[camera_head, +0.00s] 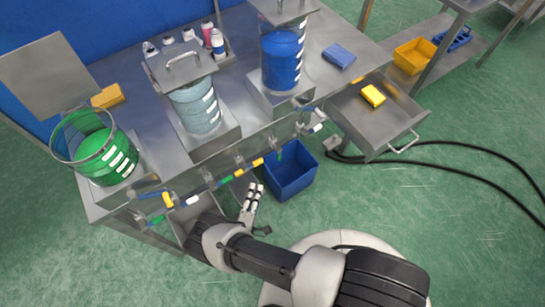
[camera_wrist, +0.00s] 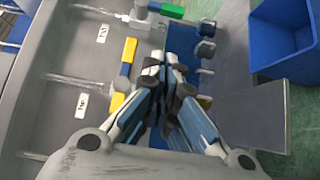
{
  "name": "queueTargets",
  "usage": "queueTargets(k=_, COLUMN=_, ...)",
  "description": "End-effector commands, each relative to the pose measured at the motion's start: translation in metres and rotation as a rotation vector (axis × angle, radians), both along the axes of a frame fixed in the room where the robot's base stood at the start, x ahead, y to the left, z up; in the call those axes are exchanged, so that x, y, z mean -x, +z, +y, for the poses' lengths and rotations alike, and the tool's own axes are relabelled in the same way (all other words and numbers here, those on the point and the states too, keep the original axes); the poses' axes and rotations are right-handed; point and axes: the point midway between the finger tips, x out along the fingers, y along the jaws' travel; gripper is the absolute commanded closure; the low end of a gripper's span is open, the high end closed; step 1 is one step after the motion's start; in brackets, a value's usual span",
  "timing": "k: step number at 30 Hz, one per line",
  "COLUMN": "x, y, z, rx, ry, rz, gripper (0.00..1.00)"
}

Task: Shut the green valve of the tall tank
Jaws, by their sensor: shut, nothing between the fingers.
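The tallest-looking tank (camera_head: 282,55) is clear, holds deep blue liquid and stands at the right of the steel bench. A green valve handle (camera_head: 279,154) shows below it on the bench's front pipework. Another green handle (camera_head: 225,180) is further left, below the middle tank. In the wrist view, one green handle (camera_wrist: 172,11) is at the top, beside a white fitting; I cannot tell which of the two it is. My gripper (camera_head: 254,188) is shut and empty in front of the pipework. In the wrist view its fingertips (camera_wrist: 165,62) are together, right of a yellow and blue handle.
A pale blue tank (camera_head: 197,105) and a green tank (camera_head: 103,155) stand further left. A blue bin (camera_head: 291,170) is on the floor, right of my gripper. A steel drawer (camera_head: 375,135) juts out at right.

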Motion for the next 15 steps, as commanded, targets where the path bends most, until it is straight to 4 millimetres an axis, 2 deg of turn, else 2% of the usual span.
queueTargets(k=3, x=0.001, y=-0.006, z=-0.001, rx=-0.005, ry=0.024, rz=-0.003, gripper=1.00)
queueTargets(k=7, x=-0.012, y=-0.006, z=-0.005, rx=-0.005, ry=0.020, rz=-0.003, gripper=1.00)
queueTargets(k=15, x=-0.067, y=-0.006, z=-0.017, rx=-0.005, ry=0.015, rz=-0.003, gripper=1.00)
